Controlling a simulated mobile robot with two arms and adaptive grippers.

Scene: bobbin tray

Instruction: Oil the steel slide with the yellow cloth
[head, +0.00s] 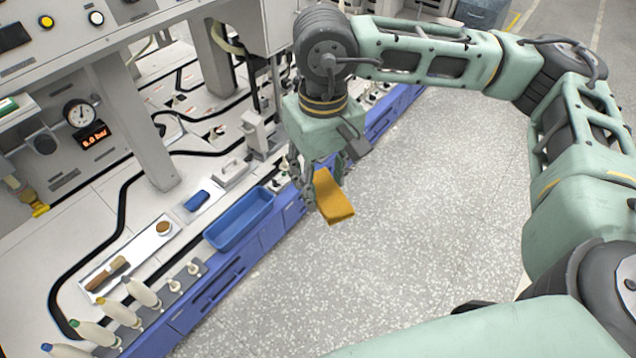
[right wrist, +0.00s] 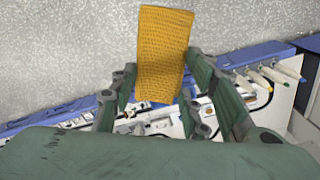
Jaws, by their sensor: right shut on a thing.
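The yellow cloth (head: 334,198) hangs from my right gripper (head: 322,178), over the speckled floor just off the bench's front edge. In the right wrist view the cloth (right wrist: 164,50) shows as a textured flat piece, and my right gripper (right wrist: 163,85) is shut on it with fingers on both sides. The cloth touches nothing else that I can see. I cannot pick out the steel slide for certain among the bench parts; part of the bench behind the right gripper is hidden. My left gripper is not in view.
A blue bin (head: 240,221) stands on the bench's front edge. Left of it, a pale tray (head: 136,256) holds a brush and a small round item. Machine posts (head: 136,125) rise behind.

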